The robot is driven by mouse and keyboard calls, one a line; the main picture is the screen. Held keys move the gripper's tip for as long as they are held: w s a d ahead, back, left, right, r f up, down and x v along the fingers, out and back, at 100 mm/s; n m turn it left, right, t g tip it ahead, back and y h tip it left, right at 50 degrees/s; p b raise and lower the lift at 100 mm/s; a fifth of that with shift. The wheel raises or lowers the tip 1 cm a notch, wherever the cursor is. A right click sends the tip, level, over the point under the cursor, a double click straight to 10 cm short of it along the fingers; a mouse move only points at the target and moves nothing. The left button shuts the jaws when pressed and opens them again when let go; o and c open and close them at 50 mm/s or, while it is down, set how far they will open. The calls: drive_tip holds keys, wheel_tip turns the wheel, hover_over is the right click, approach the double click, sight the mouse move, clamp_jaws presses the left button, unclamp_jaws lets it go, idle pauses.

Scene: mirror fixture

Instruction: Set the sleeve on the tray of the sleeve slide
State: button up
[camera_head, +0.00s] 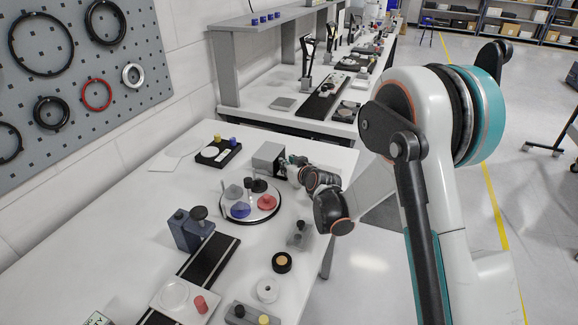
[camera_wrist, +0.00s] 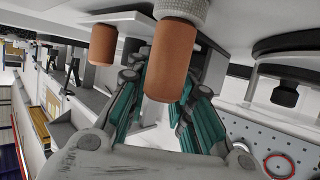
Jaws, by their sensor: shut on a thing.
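My gripper (camera_head: 292,163) is at the right face of a grey box (camera_head: 268,156) on the bench. In the wrist view its teal fingers (camera_wrist: 160,105) are closed around a copper-coloured cylinder (camera_wrist: 172,60) with a knurled grey end (camera_wrist: 182,11). This cylinder looks like the sleeve; whether it touches the box is unclear. The slide is a black rail (camera_head: 208,258) at the front of the bench. Its pale tray (camera_head: 160,302) has a round white mark (camera_head: 174,292) and a red post (camera_head: 200,305).
A round tray (camera_head: 226,208) with coloured pieces lies between the box and the rail. A blue-grey block (camera_head: 184,232) with a black knob stands beside the rail. A second copper-coloured cylinder (camera_wrist: 102,44) shows in the wrist view.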

drive_tip(key=o, duration=0.7)
drive_tip(key=shift+f, duration=0.1)
